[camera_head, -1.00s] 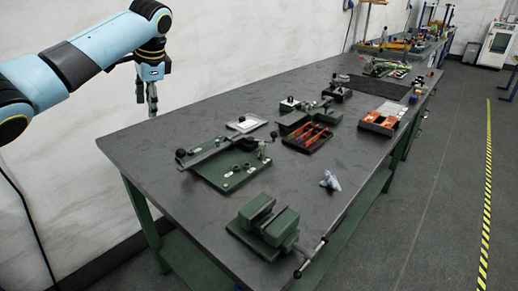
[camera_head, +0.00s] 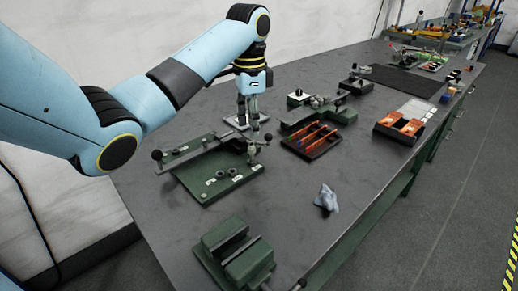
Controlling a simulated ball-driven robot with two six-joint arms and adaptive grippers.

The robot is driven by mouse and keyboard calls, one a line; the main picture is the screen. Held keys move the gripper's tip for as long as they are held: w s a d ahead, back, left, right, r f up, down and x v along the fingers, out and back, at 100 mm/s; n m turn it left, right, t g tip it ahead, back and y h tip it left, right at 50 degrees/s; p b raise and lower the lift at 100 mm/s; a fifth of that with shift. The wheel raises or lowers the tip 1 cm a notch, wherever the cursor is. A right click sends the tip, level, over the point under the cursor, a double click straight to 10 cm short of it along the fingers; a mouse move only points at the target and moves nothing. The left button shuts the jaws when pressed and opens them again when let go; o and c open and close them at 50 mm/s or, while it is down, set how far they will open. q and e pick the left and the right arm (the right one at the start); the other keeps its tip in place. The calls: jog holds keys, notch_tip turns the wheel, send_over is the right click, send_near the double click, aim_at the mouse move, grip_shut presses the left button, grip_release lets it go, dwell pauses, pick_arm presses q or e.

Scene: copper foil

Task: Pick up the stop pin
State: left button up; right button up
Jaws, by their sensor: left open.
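My left gripper (camera_head: 248,122) is open and points down at the back right end of the green fixture plate (camera_head: 205,190). Its fingers are just above or beside the small metal parts there. The plate carries a long dark bar, a black ball knob (camera_head: 156,155) at its left end, and several small round pieces along its front. A small metal part with a dark knob (camera_head: 267,138) stands at the plate's right end, close to the fingers. I cannot tell which small part is the stop pin. My right gripper is not in view.
A green vise (camera_head: 238,262) stands at the front. A crumpled blue-grey cloth (camera_head: 326,198) lies to its right. The grey bench top (camera_head: 265,205) is clear between cloth and fixture.

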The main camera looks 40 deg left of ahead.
aim_at(252, 142)
pick_arm(q)
jog(key=shift+s+f, duration=0.25)
jog(key=shift+f, duration=1.3)
jog(key=f, duration=0.4)
jog(key=shift+w+f, duration=0.3)
jog(key=shift+w, duration=0.1)
jog(key=shift+f, duration=0.4)
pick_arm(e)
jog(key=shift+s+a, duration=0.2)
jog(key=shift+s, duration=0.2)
pick_arm(q)
jog(key=shift+c, duration=0.2)
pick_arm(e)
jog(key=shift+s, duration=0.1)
pick_arm(q)
jog(key=shift+c, duration=1.3)
grip_shut()
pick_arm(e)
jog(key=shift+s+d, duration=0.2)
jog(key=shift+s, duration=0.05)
